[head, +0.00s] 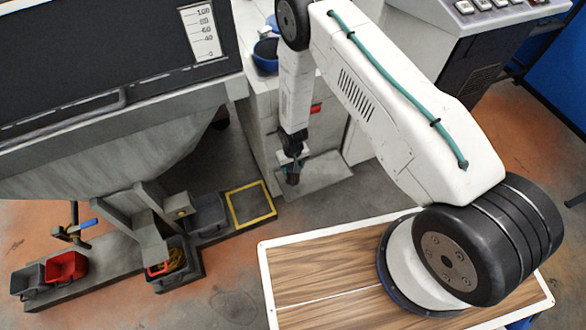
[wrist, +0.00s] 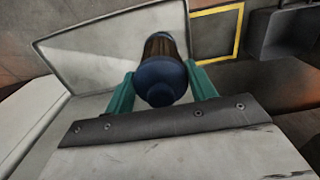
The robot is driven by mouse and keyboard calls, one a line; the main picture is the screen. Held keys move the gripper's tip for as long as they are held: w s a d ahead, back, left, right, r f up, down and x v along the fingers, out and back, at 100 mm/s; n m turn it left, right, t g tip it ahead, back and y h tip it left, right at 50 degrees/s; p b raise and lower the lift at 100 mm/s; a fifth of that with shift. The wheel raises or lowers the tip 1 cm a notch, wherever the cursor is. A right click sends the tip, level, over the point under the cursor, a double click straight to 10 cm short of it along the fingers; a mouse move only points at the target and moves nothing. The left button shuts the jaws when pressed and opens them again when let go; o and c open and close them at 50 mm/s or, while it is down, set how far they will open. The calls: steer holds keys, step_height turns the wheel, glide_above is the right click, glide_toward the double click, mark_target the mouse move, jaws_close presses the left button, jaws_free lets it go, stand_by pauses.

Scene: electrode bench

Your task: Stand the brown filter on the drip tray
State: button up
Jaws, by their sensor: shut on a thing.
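The brown filter (wrist: 161,72) has a ribbed brown body and a dark blue end cap that faces the wrist camera. My gripper (wrist: 160,84) is shut on it, with one teal finger on each side. In the head view my gripper (head: 293,164) points down, and the filter (head: 293,178) shows small and dark below it. A pale grey rimmed plate, which looks like the drip tray (head: 323,173), lies under and to the right of the filter. The tray (wrist: 90,48) also shows behind the filter in the wrist view. I cannot tell whether the filter touches it.
A yellow-framed dark square (head: 250,204) lies left of the tray. Red bin (head: 67,266) and grey bins stand at the lower left. A white cabinet (head: 262,105) rises behind the tray. A wood-topped surface (head: 320,270) with a white rim is in front.

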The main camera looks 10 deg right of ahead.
steer(key=shift+f, duration=0.9)
steer(key=shift+f, duration=0.1)
steer(key=o, duration=1.7)
step_height(320, 180, up, 12)
steer(key=shift+r, duration=0.1)
